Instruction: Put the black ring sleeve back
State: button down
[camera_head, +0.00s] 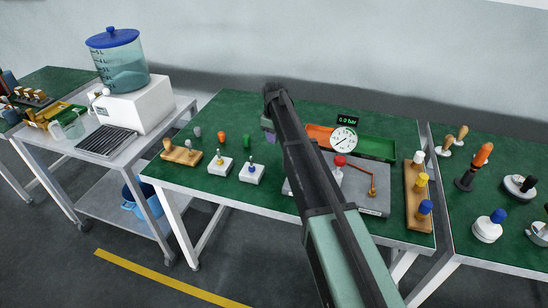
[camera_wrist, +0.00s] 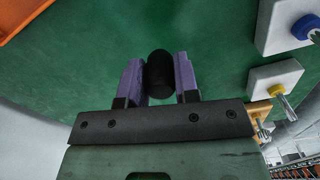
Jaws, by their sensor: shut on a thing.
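My gripper (camera_wrist: 159,78) is shut on a black rounded piece (camera_wrist: 160,75), which I take to be the black ring sleeve. Its dark side shows between the two purple fingers; no hole in it is visible. In the head view my gripper (camera_head: 269,134) is over the back of the middle green table, and the held piece is hidden there. Two white blocks stand on that table, one with a yellow-collared post (camera_head: 220,162) and one with a blue-collared post (camera_head: 252,170). Both blocks also show at the right of the wrist view.
A grey plate with a gauge (camera_head: 343,139) and an orange-green tray (camera_head: 378,147) are to the right. My arm crosses over the plate.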

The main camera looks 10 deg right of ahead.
aim_at(274, 151)
notch_tip(274, 151, down, 4)
jog(key=b, duration=0.4)
jog(key=shift+f, duration=0.25)
jog(key=shift+r, duration=0.3)
jog(key=shift+f, duration=0.2)
jog(key=c, duration=0.8)
grip_release()
jog(key=shift+c, duration=0.2)
jog(key=shift+r, duration=0.15)
notch_tip(274, 151, up, 12)
jog(key=p, duration=1.2)
jog(key=shift+r, duration=0.25)
jog(key=s+m, duration=0.9)
jog(key=s, duration=2.7)
jog(key=shift+s+f+m, duration=0.2)
jog(key=shift+s+m, duration=0.05)
jog(key=shift+m, duration=0.05)
